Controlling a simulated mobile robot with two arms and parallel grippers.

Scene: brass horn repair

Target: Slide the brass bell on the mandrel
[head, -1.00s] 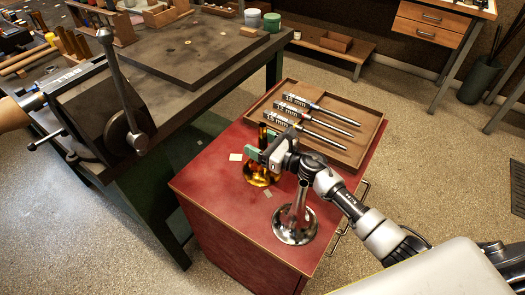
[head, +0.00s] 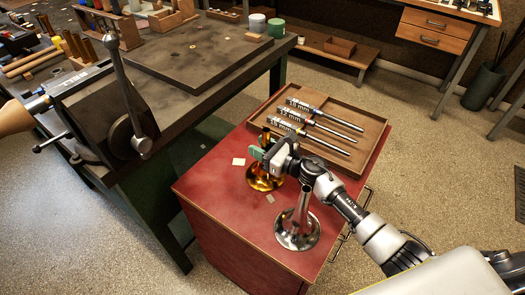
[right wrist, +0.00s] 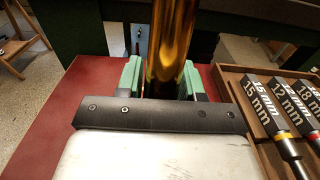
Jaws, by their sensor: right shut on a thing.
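The brass bell (head: 264,181), golden and shiny, stands upright, flare down, on the red cabinet top. My right gripper (head: 262,152) is shut on its narrow tube, above the flare. In the right wrist view the golden tube (right wrist: 170,45) stands between the green fingers (right wrist: 165,80). Three mandrels (head: 320,126) lie side by side in a wooden tray; the right wrist view shows the labels 15 mm, 12 mm and 18 mm. A vise (head: 125,130) at the left bench edge has a labelled grey bar at its jaws. My left gripper is not in view.
A silver bell (head: 297,230) stands flare down on the cabinet (head: 225,215), close in front of the brass one. The tray (head: 370,150) fills the cabinet's back right. Small pale slips lie near the bell. A floor gap separates cabinet and workbench (head: 180,90).

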